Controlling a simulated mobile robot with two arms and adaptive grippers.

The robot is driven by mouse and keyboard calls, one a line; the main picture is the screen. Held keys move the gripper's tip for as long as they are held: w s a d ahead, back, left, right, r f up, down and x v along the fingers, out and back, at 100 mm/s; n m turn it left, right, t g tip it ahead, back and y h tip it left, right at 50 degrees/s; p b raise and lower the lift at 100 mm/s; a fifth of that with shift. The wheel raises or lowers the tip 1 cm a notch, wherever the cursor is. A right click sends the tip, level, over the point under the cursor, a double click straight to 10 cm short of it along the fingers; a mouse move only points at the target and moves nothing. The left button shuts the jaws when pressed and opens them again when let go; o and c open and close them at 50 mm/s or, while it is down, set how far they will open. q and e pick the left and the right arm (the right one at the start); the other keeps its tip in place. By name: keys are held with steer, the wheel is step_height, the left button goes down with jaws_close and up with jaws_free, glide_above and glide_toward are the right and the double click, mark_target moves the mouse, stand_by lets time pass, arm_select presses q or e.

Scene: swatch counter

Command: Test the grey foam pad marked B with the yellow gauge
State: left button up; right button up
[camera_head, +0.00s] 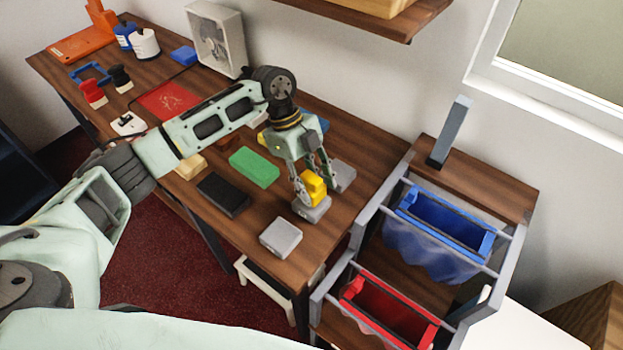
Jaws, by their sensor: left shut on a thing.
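My left gripper (316,189) reaches over the counter from the left and is shut on the yellow gauge (314,186). The gauge is upright, low over the middle grey foam pad (311,209); it seems to touch the pad's top, though the contact is too small to be sure. A second grey pad (281,237) lies nearer the front edge. A third grey pad (343,176) lies behind, partly hidden by a finger. No letter is readable on any pad, so I cannot tell which is B. My right gripper is not in view.
A green block (254,167) and a black block (223,195) lie left of the pads on the wooden counter (352,222). A rack with a blue bin (445,223) and a red bin (388,311) stands at the right. A shelf (375,22) hangs above the back.

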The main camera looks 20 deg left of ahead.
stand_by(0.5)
arm_select(q)
steer(key=shift+f, duration=0.5)
stand_by(0.4)
steer(key=shift+s+f, duration=0.1)
stand_by(1.2)
step_height(320, 180, up, 7)
steer(key=p, duration=0.6)
stand_by(1.1)
